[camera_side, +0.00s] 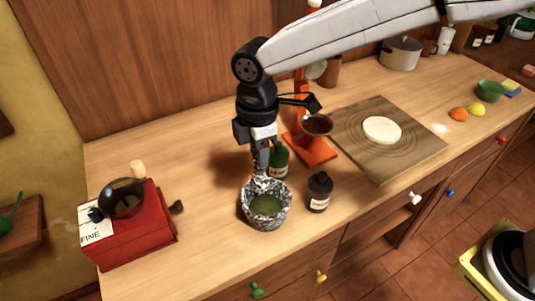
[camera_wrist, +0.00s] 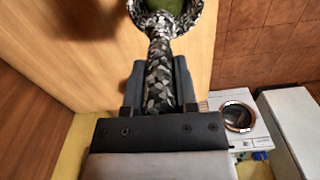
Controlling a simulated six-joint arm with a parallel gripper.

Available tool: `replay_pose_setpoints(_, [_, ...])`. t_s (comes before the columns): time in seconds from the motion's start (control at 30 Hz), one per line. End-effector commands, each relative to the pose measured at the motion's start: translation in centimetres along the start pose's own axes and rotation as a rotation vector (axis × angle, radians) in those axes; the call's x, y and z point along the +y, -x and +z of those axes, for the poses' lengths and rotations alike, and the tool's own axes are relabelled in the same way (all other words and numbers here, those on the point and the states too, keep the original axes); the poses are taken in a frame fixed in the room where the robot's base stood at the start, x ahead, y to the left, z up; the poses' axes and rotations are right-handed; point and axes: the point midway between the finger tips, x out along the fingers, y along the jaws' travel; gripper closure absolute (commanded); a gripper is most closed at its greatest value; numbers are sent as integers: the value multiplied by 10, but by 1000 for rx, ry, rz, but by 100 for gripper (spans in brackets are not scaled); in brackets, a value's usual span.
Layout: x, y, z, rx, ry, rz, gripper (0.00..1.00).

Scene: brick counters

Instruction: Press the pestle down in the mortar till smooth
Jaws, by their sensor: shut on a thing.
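The mortar (camera_side: 247,211) is a speckled grey stone bowl on the wooden counter, with green paste (camera_side: 265,205) in it. My gripper (camera_side: 260,158) points down above the mortar and is shut on the speckled pestle (camera_side: 261,183). In the wrist view, the pestle (camera_wrist: 160,72) runs from between the fingers of my gripper (camera_wrist: 159,82) toward the mortar (camera_wrist: 190,22) at the top edge. The pestle's lower end is at the back of the mortar. I cannot tell how deep its tip sits in the paste.
A dark bottle (camera_side: 319,192) stands close right of the mortar, and a green bottle (camera_side: 278,161) stands behind it. An orange stand (camera_side: 311,147) is farther back. A red grinder box (camera_side: 137,232) is at the left. A board with dough (camera_side: 382,130) lies at the right.

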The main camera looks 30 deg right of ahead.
Motion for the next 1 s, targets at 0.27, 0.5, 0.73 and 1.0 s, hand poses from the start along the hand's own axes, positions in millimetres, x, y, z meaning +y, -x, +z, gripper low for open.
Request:
replay_pose_setpoints(0.27, [-17,17,-4,1,1,1,100])
replay_pose_setpoints(0.5, [-18,16,-4,1,0,0,100])
replay_pose_setpoints(0.73, [-17,9,-4,0,0,0,100])
replay_pose_setpoints(1.0, [-17,-7,-4,0,0,0,100])
